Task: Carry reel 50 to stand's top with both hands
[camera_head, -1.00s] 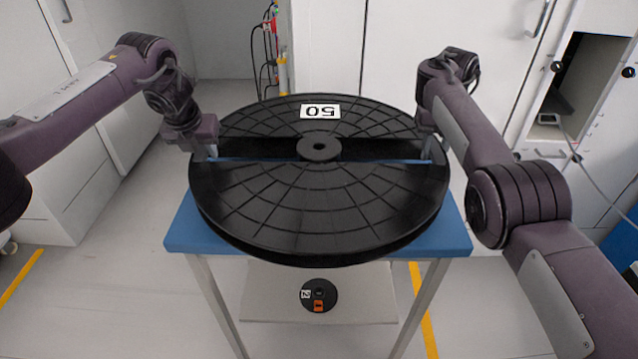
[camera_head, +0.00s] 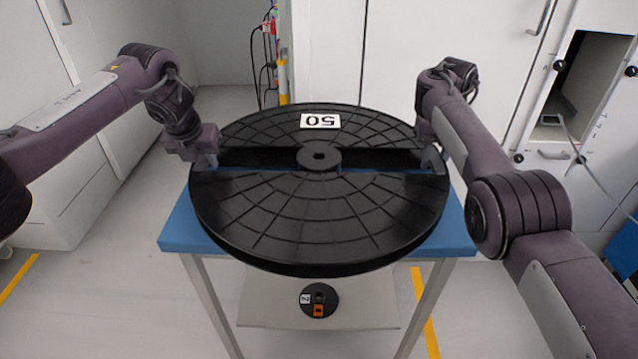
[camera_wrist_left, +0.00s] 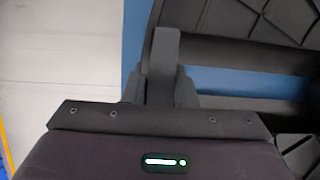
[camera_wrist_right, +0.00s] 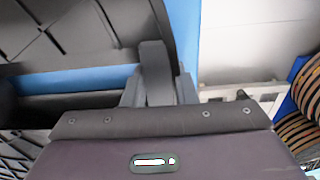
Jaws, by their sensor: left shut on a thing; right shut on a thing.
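Reel 50 (camera_head: 320,215) is a large black disc with a white "50" label, which reads upside down in the head view. It looks level over the blue top of a stand (camera_head: 180,232) with metal legs. A slot runs across the reel on both sides of its hub. My left gripper (camera_head: 205,160) is shut on the reel at the slot's left end. My right gripper (camera_head: 432,158) is shut on it at the slot's right end. The reel also shows in the left wrist view (camera_wrist_left: 285,20) and right wrist view (camera_wrist_right: 60,35). The fingertips are partly hidden.
A small black reel (camera_head: 320,300) with an orange mark lies on the stand's lower shelf (camera_head: 265,312). White cabinets (camera_head: 330,60) stand behind, with cables and an open compartment (camera_head: 580,85) at the right. Yellow lines mark the floor.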

